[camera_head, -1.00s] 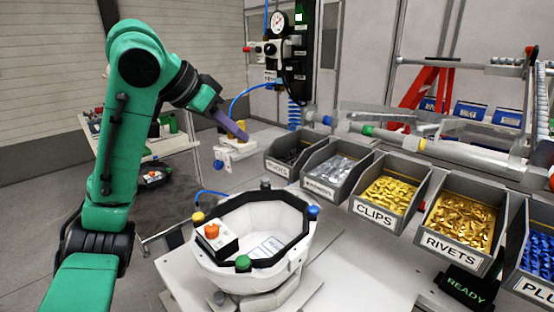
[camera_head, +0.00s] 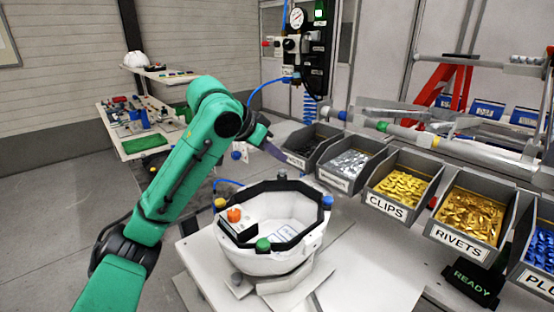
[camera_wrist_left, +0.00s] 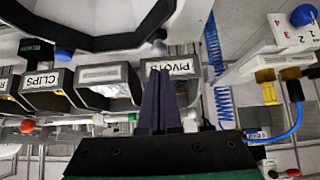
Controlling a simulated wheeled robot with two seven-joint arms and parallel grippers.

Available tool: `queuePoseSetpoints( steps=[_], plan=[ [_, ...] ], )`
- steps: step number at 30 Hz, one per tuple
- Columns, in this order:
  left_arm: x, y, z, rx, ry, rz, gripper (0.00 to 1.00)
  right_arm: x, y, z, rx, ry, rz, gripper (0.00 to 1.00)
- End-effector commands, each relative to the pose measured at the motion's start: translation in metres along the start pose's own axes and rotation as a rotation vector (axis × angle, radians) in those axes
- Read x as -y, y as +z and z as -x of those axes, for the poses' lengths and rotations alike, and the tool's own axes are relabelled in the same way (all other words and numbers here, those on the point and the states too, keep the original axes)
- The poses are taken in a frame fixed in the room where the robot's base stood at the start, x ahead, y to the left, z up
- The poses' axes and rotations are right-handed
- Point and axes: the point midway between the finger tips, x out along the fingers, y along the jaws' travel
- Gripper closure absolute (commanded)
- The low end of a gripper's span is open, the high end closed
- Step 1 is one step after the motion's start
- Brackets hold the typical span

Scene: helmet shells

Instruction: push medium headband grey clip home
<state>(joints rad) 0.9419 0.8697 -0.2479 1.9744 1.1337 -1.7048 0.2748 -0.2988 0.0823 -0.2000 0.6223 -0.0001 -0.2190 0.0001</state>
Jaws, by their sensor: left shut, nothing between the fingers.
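The white helmet shell (camera_head: 275,262) sits open side up on a stand on the white table. The black headband (camera_head: 300,235) lines its rim and also shows at the top of the left wrist view (camera_wrist_left: 95,40). Yellow (camera_head: 220,203), green (camera_head: 263,245) and blue (camera_head: 327,202) clips sit around the rim. A small grey clip (camera_head: 282,175) is at the far side of the rim; it appears just above my fingertips in the left wrist view (camera_wrist_left: 158,47). My left gripper (camera_head: 277,151) is shut and empty, above and beyond the far rim. My right gripper is not in view.
Grey bins, including clips (camera_head: 387,212) and rivets (camera_head: 458,247), line the right and back. Free table lies right of the shell.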

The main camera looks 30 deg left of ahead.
Motion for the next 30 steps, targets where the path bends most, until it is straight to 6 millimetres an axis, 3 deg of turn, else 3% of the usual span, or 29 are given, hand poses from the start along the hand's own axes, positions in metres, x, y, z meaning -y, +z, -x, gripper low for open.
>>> queuePoseSetpoints(
  steps=[5,14,21,30],
  plan=[
    [0.000,0.013,-0.012,0.001,0.000,0.000,1.00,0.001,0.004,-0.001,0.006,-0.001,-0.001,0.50],
    [0.000,0.013,-0.012,0.000,0.000,0.000,1.00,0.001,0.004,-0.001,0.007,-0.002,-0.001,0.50],
    [0.000,0.030,-0.030,0.003,-0.001,0.001,1.00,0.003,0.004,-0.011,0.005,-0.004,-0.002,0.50],
    [-0.001,0.033,-0.032,0.018,0.006,0.001,1.00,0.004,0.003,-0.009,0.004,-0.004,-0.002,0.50]
  ],
)
